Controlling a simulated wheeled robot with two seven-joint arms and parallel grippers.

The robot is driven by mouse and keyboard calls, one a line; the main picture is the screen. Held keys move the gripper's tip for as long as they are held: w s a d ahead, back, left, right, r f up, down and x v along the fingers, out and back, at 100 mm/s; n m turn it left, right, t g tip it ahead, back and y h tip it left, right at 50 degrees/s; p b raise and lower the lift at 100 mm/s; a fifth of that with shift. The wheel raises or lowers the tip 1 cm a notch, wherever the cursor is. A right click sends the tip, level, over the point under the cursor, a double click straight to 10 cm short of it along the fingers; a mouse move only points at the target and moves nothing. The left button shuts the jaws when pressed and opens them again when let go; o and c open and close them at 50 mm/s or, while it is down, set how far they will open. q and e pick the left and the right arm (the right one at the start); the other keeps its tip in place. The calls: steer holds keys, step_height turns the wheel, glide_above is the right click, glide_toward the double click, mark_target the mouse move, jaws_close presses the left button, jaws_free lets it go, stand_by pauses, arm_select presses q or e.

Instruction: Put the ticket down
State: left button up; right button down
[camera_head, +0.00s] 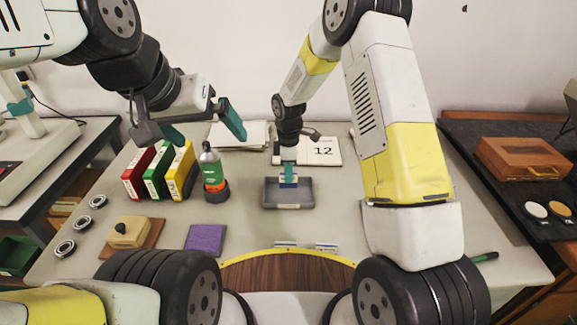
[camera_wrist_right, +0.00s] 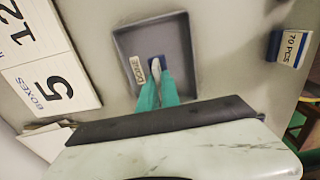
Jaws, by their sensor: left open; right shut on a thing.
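My right gripper (camera_head: 289,176) is low over the grey tray (camera_head: 269,200), shut on a small blue ticket (camera_head: 288,183). In the right wrist view the fingertips (camera_wrist_right: 158,70) close on a blue piece inside the tray (camera_wrist_right: 182,28). A white label reading DONE (camera_wrist_right: 137,73) shows beside the fingertips. I cannot tell whether the ticket touches the tray floor. My left gripper (camera_head: 205,132) is open and empty, raised above the red, green and yellow binders (camera_head: 158,172) and the green bottle (camera_head: 212,165).
A calendar-like card marked 12 (camera_head: 322,151) lies behind the tray. Two small cards (camera_head: 285,244) (camera_head: 326,247) stand near the front edge; one reads 70 PCS (camera_wrist_right: 291,48). A purple pad (camera_head: 206,238), wooden block (camera_head: 128,232) and bearing rings (camera_head: 66,248) are at left.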

steer(key=shift+f, duration=1.75)
steer(key=c, duration=1.6)
jaws_free()
steer(key=shift+f, duration=0.1)
steer(key=shift+o, duration=0.2)
